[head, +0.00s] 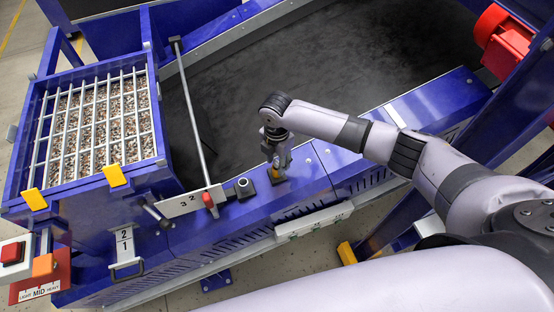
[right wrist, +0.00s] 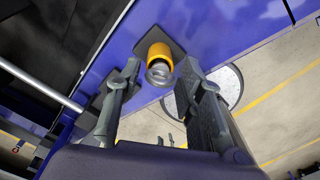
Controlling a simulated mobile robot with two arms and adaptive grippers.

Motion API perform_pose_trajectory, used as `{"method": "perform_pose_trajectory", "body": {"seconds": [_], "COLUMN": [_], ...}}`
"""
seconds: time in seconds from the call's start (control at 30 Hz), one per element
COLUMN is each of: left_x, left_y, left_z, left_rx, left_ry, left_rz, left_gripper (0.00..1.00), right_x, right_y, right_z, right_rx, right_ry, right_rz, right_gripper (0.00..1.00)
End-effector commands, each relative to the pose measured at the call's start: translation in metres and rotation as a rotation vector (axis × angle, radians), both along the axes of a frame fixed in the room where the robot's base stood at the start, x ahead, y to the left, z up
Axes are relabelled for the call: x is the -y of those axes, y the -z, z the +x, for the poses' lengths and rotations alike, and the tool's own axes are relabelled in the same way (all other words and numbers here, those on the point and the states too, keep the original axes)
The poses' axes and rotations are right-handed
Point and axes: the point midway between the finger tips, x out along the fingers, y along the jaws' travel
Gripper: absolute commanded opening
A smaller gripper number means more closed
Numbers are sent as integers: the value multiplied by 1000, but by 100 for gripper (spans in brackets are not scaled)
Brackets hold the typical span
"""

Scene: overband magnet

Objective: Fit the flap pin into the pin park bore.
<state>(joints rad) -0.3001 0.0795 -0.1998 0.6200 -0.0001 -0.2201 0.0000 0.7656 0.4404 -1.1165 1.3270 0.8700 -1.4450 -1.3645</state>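The flap pin, seen as a yellow cylinder with a grey rounded end (right wrist: 159,70), stands at a dark square plate (right wrist: 178,42) on the blue frame. My right gripper (head: 276,164) is above that plate, pointing down. In the right wrist view its two fingers (right wrist: 161,75) are apart, one on each side of the pin, with visible gaps. How the pin sits in the plate is hidden. A dark block with a round grey top (head: 244,187) is just left of the plate; I cannot tell which of the two is the park bore. My left gripper is not in view.
A gridded bin of gravel (head: 100,120) stands at left. The dark belt (head: 270,80) lies behind the frame. A red motor housing (head: 505,45) is at upper right.

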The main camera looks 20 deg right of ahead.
Motion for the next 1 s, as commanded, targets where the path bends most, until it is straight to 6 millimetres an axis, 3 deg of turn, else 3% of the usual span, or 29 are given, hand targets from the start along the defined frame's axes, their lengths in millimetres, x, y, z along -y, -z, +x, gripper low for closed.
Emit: {"method": "perform_pose_trajectory", "body": {"seconds": [0.13,0.53,1.0], "left_x": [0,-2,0], "left_y": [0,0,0], "left_z": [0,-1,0], "left_rx": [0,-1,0], "left_ry": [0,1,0], "left_rz": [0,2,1], "left_gripper": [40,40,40], "right_x": [0,0,0], "right_y": [0,-10,-100], "right_z": [0,1,2], "right_rx": [0,3,3], "right_ry": [0,-1,0], "right_rz": [0,2,1], "right_gripper": [46,46,46]}}
